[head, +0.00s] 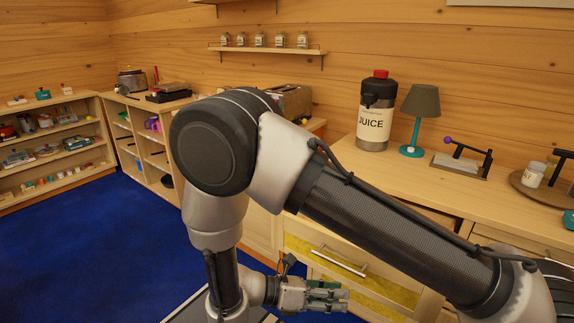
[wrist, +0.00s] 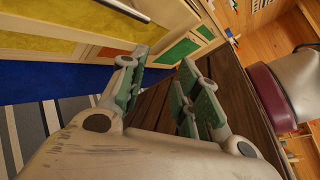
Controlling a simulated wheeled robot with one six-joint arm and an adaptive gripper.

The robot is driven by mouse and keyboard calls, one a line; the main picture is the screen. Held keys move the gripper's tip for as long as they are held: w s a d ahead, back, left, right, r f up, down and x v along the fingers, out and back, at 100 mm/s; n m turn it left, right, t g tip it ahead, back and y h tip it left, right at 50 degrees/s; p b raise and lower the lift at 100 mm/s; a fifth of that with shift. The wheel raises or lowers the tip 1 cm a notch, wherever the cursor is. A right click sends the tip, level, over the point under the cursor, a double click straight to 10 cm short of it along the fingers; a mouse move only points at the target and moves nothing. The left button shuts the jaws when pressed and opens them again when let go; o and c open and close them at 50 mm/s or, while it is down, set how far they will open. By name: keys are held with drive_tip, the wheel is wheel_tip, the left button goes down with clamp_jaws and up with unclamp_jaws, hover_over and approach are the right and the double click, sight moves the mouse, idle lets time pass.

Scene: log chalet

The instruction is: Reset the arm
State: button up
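My arm reaches across the head view, bent at a large dark elbow joint, with its forearm hanging down. My gripper (head: 330,295) is low in front of the counter's yellow-fronted drawers, pointing right. In the wrist view my gripper (wrist: 163,66) has green-padded fingers, one on the left and two on the right. They stand apart with an empty gap between them. Nothing is held. The arm hides part of the counter and the floor.
The wooden counter (head: 460,200) bears a juice dispenser (head: 374,120), a teal lamp (head: 419,108) and a small lever device (head: 462,160). A drawer cabinet (head: 350,265) is close behind my gripper. Open blue carpet (head: 85,255) lies left. Shelves (head: 50,145) line the far wall.

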drive_tip(key=s+d+r+m+t+y, duration=0.1)
drive_tip(key=s+d+r+m+y, duration=0.1)
drive_tip(key=d+r+m+y, duration=0.5)
drive_tip(key=s+d+r+m+t+y, duration=0.1)
drive_tip(key=s+d+r+m+y, duration=0.2)
drive_tip(key=d+r+m+y, duration=0.5)
drive_tip(key=d+r+m, duration=0.5)
drive_tip(key=r, duration=0.4)
drive_tip(key=d+r+m, duration=0.5)
drive_tip(key=r, duration=0.3)
drive_tip(key=shift+d+r+t, duration=0.3)
drive_tip(key=shift+r+t, duration=0.05)
drive_tip(key=shift+t, duration=0.05)
